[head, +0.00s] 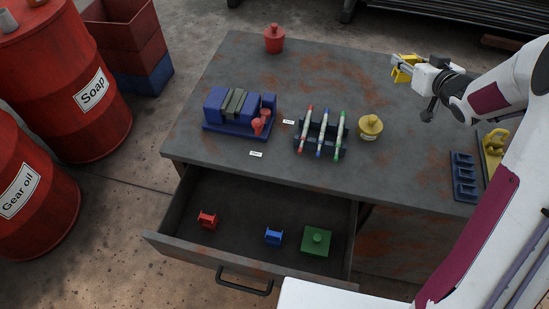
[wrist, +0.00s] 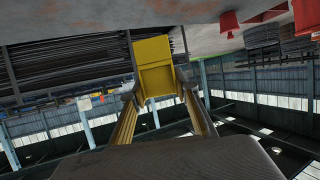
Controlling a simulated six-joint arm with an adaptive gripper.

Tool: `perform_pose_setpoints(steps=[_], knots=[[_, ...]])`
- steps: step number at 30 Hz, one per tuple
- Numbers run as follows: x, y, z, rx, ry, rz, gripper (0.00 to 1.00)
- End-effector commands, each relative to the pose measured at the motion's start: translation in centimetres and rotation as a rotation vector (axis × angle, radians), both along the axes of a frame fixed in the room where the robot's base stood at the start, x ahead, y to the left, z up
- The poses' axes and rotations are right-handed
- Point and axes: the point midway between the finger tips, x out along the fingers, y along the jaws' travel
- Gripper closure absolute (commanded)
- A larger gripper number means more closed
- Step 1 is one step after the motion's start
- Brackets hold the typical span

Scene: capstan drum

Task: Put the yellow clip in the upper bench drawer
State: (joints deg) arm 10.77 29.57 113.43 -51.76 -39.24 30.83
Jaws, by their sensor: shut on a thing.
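The yellow clip (head: 403,69) is held in my gripper (head: 402,66) above the right back part of the bench. In the wrist view the clip (wrist: 154,66) sits between the fingertips of my gripper (wrist: 158,90), which is shut on it. The upper bench drawer (head: 190,236) is pulled open at the front of the bench. Inside it lie a red clip (head: 207,220), a blue clip (head: 273,237) and a green box with a knob (head: 316,241). My gripper is well behind and to the right of the drawer.
On the bench (head: 225,160) stand a blue block fixture (head: 226,108), a rack of colored markers (head: 319,140), a yellow knobbed weight (head: 370,127), a red one (head: 273,39), and a blue slotted holder (head: 464,176). Red barrels (head: 80,85) stand left.

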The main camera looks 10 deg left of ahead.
Motion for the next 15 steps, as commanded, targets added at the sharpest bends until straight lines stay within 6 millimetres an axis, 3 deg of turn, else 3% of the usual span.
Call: perform_pose_setpoints(steps=[3,15], knots=[[-1.4,4.1,0.0,0.001,0.0,0.08,0.87],[-7.8,16.1,-0.1,0.0,-0.001,0.347,0.87]])
